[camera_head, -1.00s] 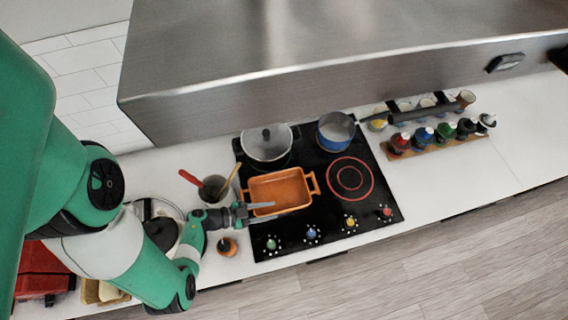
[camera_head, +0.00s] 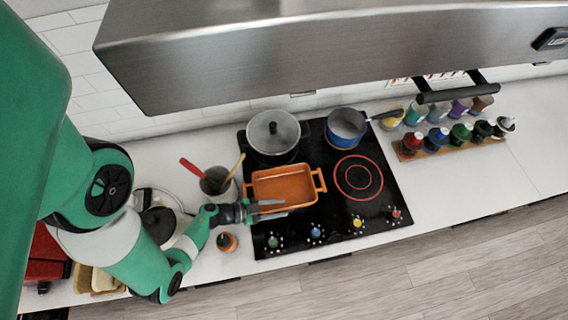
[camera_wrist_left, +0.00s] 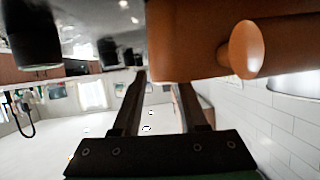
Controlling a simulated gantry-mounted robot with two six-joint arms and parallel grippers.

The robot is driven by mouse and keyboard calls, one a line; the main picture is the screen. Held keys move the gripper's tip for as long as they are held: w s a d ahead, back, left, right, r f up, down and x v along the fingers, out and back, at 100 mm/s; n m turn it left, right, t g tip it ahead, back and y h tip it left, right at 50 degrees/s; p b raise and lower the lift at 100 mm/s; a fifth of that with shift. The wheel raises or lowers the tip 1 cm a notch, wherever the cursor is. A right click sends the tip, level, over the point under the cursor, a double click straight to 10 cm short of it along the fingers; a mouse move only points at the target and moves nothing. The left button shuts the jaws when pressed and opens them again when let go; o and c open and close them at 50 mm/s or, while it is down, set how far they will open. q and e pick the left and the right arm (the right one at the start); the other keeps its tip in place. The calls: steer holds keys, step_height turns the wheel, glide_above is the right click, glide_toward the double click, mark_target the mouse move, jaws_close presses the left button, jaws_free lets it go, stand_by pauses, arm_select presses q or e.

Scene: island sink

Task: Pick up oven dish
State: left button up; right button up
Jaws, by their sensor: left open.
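The orange oven dish (camera_head: 284,187) is a rectangular dish with a handle at each short end. It rests on the black cooktop. My left gripper (camera_head: 270,208) is open at the dish's front left part, its fingers pointing right along the front wall. In the left wrist view, the dish (camera_wrist_left: 195,40) fills the upper right, with one rounded handle (camera_wrist_left: 242,48) sticking out. The open left gripper (camera_wrist_left: 160,82) has its fingertips at the dish's edge, part of the wall showing between them. I cannot tell whether they touch. My right gripper is out of view.
A lidded pot (camera_head: 273,132) and a blue saucepan (camera_head: 346,128) stand behind the dish. A utensil crock (camera_head: 215,181) and a small orange-topped shaker (camera_head: 227,242) are left of the cooktop. A bottle rack (camera_head: 450,147) stands right. The range hood (camera_head: 300,50) overhangs the back.

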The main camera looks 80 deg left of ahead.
mark_target(292, 207)
arm_select(q)
steer(key=shift+b+x, duration=0.85)
steer(key=shift+x, duration=1.2)
steer(key=shift+w+d+f, duration=0.1)
steer(key=shift+w+f, duration=0.05)
steer(key=shift+w, duration=0.45)
jaws_close()
